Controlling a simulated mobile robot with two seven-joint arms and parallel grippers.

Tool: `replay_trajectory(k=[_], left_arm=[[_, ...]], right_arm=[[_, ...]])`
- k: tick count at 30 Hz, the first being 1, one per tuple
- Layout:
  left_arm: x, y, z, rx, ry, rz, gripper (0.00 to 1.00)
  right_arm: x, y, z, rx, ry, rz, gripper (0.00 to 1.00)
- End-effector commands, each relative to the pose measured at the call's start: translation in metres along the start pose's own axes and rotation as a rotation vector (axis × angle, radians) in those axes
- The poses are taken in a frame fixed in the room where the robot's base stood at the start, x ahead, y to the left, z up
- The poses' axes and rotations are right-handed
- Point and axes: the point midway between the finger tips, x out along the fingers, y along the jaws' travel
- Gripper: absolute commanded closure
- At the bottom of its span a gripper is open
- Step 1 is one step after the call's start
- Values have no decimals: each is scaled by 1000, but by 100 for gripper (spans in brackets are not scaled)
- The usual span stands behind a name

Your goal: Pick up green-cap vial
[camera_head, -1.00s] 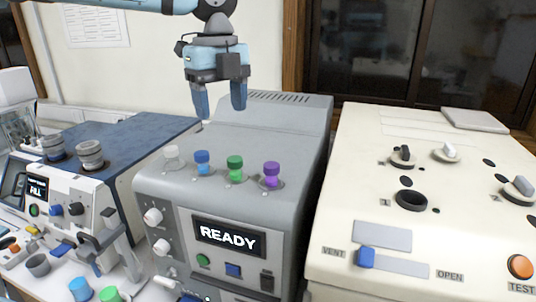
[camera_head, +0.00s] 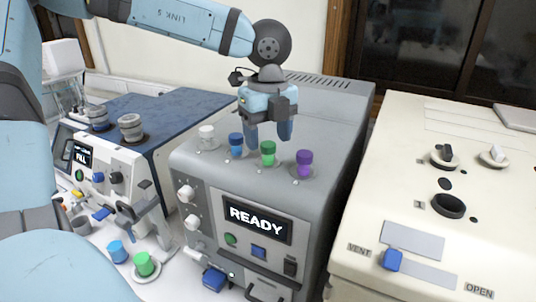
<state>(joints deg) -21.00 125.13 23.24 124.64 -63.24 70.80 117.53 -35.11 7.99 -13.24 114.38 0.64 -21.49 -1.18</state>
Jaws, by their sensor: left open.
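The green-cap vial (camera_head: 268,150) stands upright in the top of the grey machine (camera_head: 340,132), between a blue-cap vial (camera_head: 236,146) and a purple-cap vial (camera_head: 304,160). A white-cap vial (camera_head: 207,134) is at the row's left end. My left gripper (camera_head: 268,134) is open, pointing down, above and seemingly just behind the blue and green caps. I cannot tell whether its fingers touch a vial; it holds nothing that I can see. My right gripper is out of view.
A second green cap (camera_head: 144,262) and a blue one (camera_head: 118,250) are on the bench at lower left. A blue-topped machine (camera_head: 175,110) stands left, a cream machine (camera_head: 480,190) right. The grey machine's display (camera_head: 258,219) reads READY.

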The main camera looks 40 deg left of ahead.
Motion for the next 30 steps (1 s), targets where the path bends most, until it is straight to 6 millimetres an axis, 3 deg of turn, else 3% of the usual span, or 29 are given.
replay_trajectory(k=[7, 16, 17, 21, 24, 30], left_arm=[[30, 1, -1, 0, 2, 3, 38], [36, 1, -1, 0, 1, 0, 38], [36, 1, -1, 0, 1, 0, 40], [36, 1, -1, 0, 1, 0, 72], [36, 1, -1, 0, 1, 0, 91], [36, 1, -1, 0, 1, 0, 91]], right_arm=[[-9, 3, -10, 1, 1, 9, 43], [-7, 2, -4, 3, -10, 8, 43], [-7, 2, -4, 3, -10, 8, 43], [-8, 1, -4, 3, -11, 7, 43], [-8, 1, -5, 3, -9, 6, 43], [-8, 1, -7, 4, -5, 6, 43]])
